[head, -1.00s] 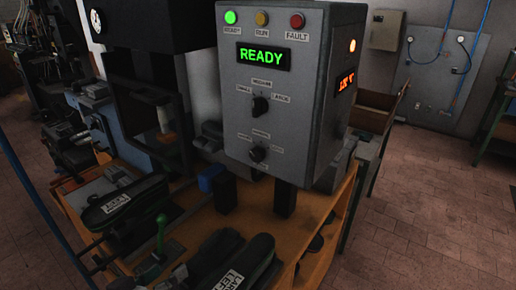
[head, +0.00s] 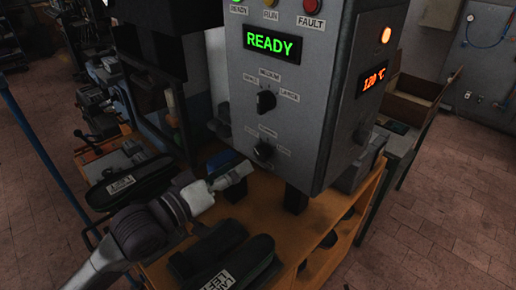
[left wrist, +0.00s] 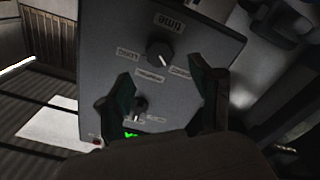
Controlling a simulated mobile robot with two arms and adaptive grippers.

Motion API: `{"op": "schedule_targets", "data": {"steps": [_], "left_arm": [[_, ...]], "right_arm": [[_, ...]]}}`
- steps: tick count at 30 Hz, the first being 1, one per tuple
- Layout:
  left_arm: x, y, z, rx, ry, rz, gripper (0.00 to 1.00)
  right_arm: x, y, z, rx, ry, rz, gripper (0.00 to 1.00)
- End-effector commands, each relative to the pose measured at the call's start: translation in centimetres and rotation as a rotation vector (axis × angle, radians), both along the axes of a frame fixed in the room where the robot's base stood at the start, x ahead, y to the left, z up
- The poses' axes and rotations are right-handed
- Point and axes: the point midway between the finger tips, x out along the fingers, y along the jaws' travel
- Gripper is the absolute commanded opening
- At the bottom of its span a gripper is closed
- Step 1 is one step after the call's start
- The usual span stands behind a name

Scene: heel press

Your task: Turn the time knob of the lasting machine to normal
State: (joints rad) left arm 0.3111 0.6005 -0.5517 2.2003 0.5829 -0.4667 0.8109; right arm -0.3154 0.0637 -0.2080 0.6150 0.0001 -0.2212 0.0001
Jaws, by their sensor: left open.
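The time knob (head: 264,150) is the lower dark knob on the front of the grey control box (head: 300,125). The left wrist view shows the time knob (left wrist: 158,53) upside down below its "time" label. Its white mark points down and right there, between the middle label and the right-hand label; the small words are blurred. My left gripper (head: 238,172) is below and left of the knob in the head view. In the left wrist view its open dark fingers (left wrist: 160,70) face the panel, with the knob a little beyond the fingertips. Nothing is between them. My right gripper is not in view.
A second knob (head: 265,101), labelled for size, sits above the time knob. A green READY display (head: 271,45) and an orange 120 °C display (head: 375,79) are lit. Dark shoe forms (head: 238,262) lie on the wooden bench below my left arm.

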Motion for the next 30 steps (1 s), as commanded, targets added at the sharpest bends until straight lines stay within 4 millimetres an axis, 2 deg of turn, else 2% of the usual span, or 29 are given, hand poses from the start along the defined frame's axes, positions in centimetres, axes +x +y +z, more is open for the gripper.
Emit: {"op": "schedule_targets", "data": {"steps": [3, 10, 23, 30], "left_arm": [[1.9, -1.9, 0.4, -0.002, 0.0, 0.0, 0.65], [4.2, -4.2, 0.2, 0.001, 0.0, 0.001, 0.65], [4.9, -5.0, 0.0, 0.002, -0.001, 0.001, 0.65], [4.9, -4.9, -0.1, 0.002, 0.0, 0.0, 0.27]], "right_arm": [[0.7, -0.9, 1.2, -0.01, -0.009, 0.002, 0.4], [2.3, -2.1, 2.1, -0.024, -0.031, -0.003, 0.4], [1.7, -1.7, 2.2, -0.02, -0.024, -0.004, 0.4], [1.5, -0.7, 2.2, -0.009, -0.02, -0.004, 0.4]]}}
